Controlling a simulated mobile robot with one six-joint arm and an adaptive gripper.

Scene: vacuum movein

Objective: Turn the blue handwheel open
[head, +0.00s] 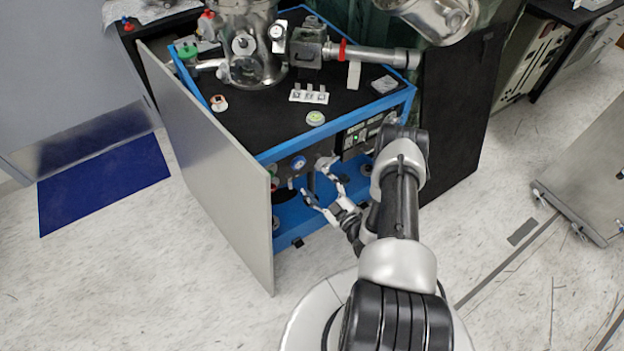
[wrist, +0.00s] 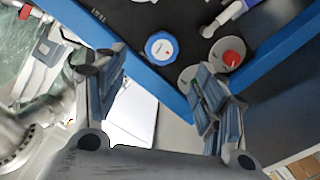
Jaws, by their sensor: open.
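The blue handwheel (head: 299,163) is a small round knob with a pale centre on the dark front panel of the blue-framed cart. In the wrist view the handwheel (wrist: 161,47) has a scalloped blue rim and a white cap, and shows whole. My gripper (head: 317,180) is in front of the panel, slightly below and right of the handwheel. In the wrist view my gripper (wrist: 158,80) is open and empty, its two fingers spread wide. The handwheel appears beyond the gap between the fingertips, and I see no contact.
A red knob (wrist: 231,57) sits near the right finger. A grey panel door (head: 210,160) stands open left of the cart front. The cart top (head: 270,120) carries a metal chamber (head: 250,45). A control unit (head: 357,137) is right of the handwheel.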

